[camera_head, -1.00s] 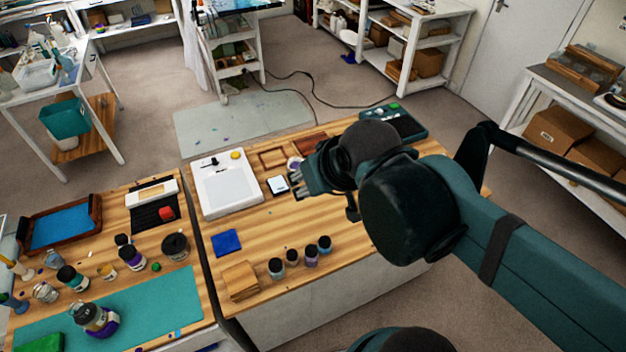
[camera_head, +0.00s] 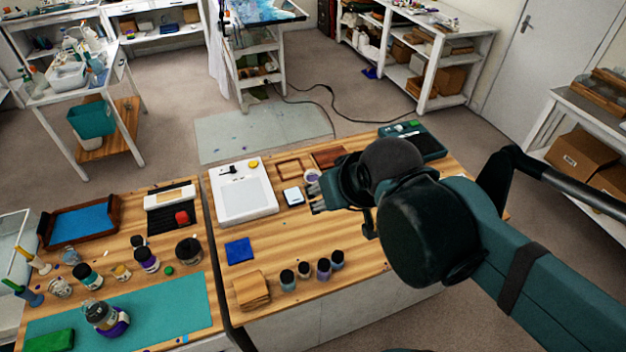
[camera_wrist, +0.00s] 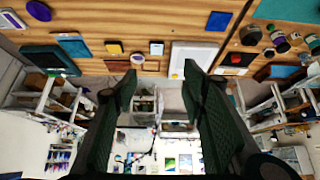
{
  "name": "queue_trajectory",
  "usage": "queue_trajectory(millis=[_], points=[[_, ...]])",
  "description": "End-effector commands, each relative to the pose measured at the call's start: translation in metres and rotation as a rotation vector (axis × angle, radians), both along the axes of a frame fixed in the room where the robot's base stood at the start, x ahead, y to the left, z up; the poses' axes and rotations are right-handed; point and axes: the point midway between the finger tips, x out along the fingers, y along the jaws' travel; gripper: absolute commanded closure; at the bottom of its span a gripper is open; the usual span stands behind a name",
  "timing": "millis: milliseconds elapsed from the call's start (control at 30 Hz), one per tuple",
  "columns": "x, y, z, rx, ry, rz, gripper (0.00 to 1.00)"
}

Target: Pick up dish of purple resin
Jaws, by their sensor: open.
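A small round dish with a pale rim and purple inside (camera_head: 311,175) sits on the wooden bench, partly hidden by my gripper. It also shows in the wrist view (camera_wrist: 137,59), left of centre beside a wooden frame. My gripper (camera_head: 316,198) is over the bench, just in front of the dish in the picture. In the wrist view my gripper (camera_wrist: 160,72) is open, its two fingers wide apart with nothing between them. A darker purple disc (camera_wrist: 38,11) lies at the upper left of the wrist view; I cannot tell what it is.
Near the dish are a small white scale (camera_head: 293,197), a wooden frame (camera_head: 279,173) and a white light panel (camera_head: 245,213). Several bottles (camera_head: 306,269) stand near the bench's front edge. The bench middle is mostly clear.

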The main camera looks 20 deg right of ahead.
Motion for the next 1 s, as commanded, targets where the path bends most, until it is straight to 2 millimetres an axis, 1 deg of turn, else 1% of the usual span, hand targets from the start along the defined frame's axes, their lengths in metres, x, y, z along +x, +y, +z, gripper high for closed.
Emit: queue_trajectory(millis=[233, 267, 300, 400, 767, 867, 1000], points=[[0.0, 0.0, 0.0, 0.0, 0.0, 0.0, 0.59], [0.0, 0.0, 0.0, 0.0, 0.0, 0.0, 0.56], [0.0, 0.0, 0.0, 0.0, 0.0, 0.0, 0.51], [0.0, 0.0, 0.0, 0.0, 0.0, 0.0, 0.4], [0.001, 0.0, 0.0, 0.002, 0.001, -0.002, 0.4], [0.003, -0.001, 0.001, 0.006, 0.005, -0.01, 0.4], [0.011, -0.002, 0.003, 0.022, 0.016, -0.036, 0.4]])
